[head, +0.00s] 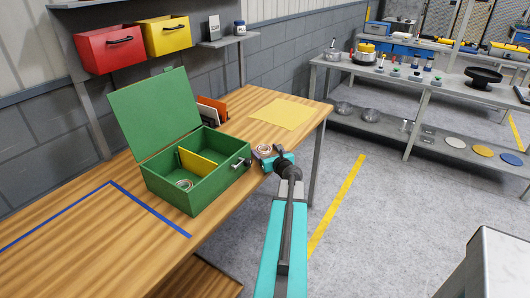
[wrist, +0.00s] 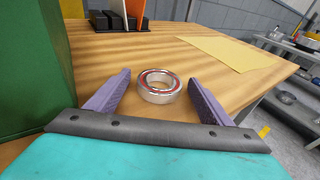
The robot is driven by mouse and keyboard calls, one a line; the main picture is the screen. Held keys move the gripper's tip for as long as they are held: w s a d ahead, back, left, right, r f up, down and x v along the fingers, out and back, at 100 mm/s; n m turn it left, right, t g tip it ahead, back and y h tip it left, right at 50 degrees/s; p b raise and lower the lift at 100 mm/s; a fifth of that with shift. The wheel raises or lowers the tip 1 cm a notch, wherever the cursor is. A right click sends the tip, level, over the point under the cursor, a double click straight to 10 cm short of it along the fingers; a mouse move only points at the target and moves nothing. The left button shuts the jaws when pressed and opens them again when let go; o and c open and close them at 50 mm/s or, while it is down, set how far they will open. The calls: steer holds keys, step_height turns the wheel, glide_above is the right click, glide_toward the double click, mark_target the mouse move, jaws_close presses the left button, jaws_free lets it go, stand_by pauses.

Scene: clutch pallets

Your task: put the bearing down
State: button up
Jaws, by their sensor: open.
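The bearing (wrist: 159,88), a silver ring with a red inner band, lies flat on the wooden workbench (wrist: 120,55) in the wrist view. My gripper (wrist: 160,93) is open, with its two purple fingers on either side of the bearing and a visible gap to each. In the head view my gripper (head: 266,155) is low at the bench's front edge, right of the green box, and the bearing (head: 264,148) shows small between its fingers. Another ring-shaped part (head: 184,185) lies inside the open green box (head: 195,190).
The green box, with a yellow divider (head: 200,161) and raised lid (head: 155,107), stands close left of my gripper. A yellow sheet (head: 287,114) lies on the bench beyond. An orange and dark rack (head: 212,109) stands behind the box. Blue tape (head: 150,208) marks the bench at left.

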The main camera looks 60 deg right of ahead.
mark_target(266, 153)
steer(key=shift+f+b+v, duration=0.2)
steer(key=shift+b+v, duration=0.5)
steer(key=shift+v, duration=1.6)
steer(key=p+v, duration=0.2)
steer(key=v, duration=0.5)
steer(key=shift+w, duration=0.15)
steer(key=p+v, duration=0.1)
steer(key=p, duration=0.5)
steer(key=shift+s+a+r, duration=0.25)
steer(key=shift+s+a+f+p, duration=0.1)
steer(key=shift+s+a+p, duration=0.2)
steer(key=shift+p, duration=1)
steer(key=shift+o, duration=0.5)
